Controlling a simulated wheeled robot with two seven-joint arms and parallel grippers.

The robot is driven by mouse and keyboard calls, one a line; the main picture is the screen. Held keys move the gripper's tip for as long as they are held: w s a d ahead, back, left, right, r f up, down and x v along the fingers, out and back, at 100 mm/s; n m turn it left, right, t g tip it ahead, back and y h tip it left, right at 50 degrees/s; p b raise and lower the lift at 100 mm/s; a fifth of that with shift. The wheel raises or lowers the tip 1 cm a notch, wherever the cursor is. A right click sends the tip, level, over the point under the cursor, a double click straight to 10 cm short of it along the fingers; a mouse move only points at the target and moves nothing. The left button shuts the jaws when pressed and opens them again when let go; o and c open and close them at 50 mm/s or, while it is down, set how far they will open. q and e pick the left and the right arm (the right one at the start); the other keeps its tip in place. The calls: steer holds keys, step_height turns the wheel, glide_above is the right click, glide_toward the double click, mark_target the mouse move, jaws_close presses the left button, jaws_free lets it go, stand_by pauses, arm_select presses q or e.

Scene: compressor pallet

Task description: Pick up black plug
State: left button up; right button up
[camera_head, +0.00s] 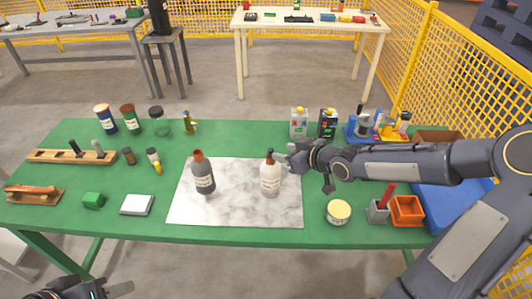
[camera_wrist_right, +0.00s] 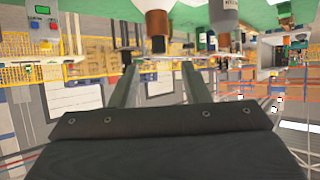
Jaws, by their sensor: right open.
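The black plug (camera_head: 269,153) sits on the brown neck of a white bottle (camera_head: 270,178), upright on the marble board. In the right wrist view, upside down, the plug (camera_wrist_right: 158,44) appears below the bottle's neck (camera_wrist_right: 157,22), lined up between the fingers. My right gripper (camera_head: 284,161) is open beside the bottle's top, on its right; whether it touches is unclear. It also shows in the right wrist view (camera_wrist_right: 158,70), with nothing held between its fingers. My left gripper (camera_head: 108,290) is partly cut off at the bottom left, away from the table; its jaw opening is unclear.
A dark bottle (camera_head: 203,174) with a brown neck stands left of the white one. The marble board (camera_head: 235,207) lies on the green table (camera_head: 330,238). A round tin (camera_head: 338,212), an orange bin (camera_head: 407,211) and a blue tray (camera_head: 440,205) are at right, below my right arm.

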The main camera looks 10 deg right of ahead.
mark_target(272, 150)
steer(key=shift+b+x, duration=0.6)
steer(key=shift+x, duration=2.45)
steer(key=shift+d, duration=0.1)
jaws_close()
